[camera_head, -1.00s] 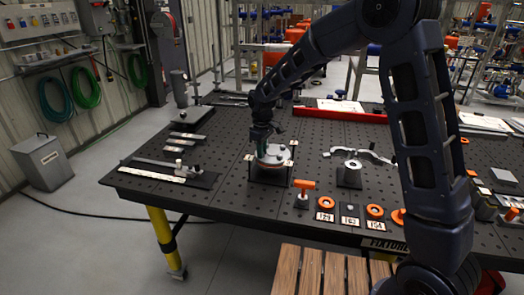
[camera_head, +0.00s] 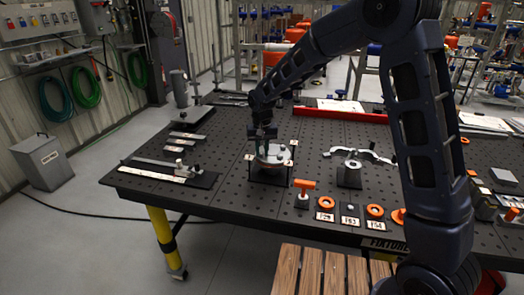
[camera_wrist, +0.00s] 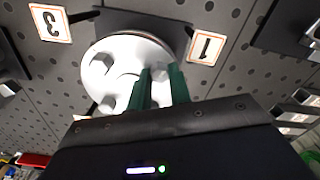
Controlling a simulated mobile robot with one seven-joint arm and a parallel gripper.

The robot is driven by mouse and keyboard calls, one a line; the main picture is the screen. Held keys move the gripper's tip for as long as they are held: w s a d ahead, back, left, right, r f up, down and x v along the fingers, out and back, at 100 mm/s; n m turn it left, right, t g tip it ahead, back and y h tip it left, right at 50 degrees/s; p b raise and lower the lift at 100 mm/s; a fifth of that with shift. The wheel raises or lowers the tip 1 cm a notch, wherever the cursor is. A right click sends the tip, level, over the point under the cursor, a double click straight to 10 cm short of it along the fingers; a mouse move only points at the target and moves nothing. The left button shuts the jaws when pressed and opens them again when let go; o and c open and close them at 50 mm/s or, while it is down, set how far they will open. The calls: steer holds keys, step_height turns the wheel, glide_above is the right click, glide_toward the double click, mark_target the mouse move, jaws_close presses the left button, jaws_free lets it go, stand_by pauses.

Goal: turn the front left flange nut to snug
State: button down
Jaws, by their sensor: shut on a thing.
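The round pale flange (camera_head: 271,156) sits on a dark stand near the front of the perforated table. It also shows in the wrist view (camera_wrist: 125,60) as a white disc with nuts, one grey nut (camera_wrist: 101,65) at its left side. My gripper (camera_head: 262,144) points down over the flange's left part. In the wrist view its green fingers (camera_wrist: 161,78) are close together at the disc's edge, shut on a flange nut mostly hidden between them. Number plates marked 1 (camera_wrist: 206,46) and 3 (camera_wrist: 50,22) stand beside the flange.
An orange T-handled tool (camera_head: 304,188) stands right of the stand, near orange rings (camera_head: 326,202) with number cards. Flat bars and a clamp (camera_head: 165,170) lie at left. My arm passes over the table's right part.

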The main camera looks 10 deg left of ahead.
mark_target(262, 153)
steer(key=shift+a+r+m, duration=0.1)
steer(key=shift+r+m, duration=0.05)
steer(key=shift+m, duration=1.75)
steer(key=c, duration=1.3)
jaws_free()
step_height(262, 153, up, 11)
steer(key=shift+f, duration=0.15)
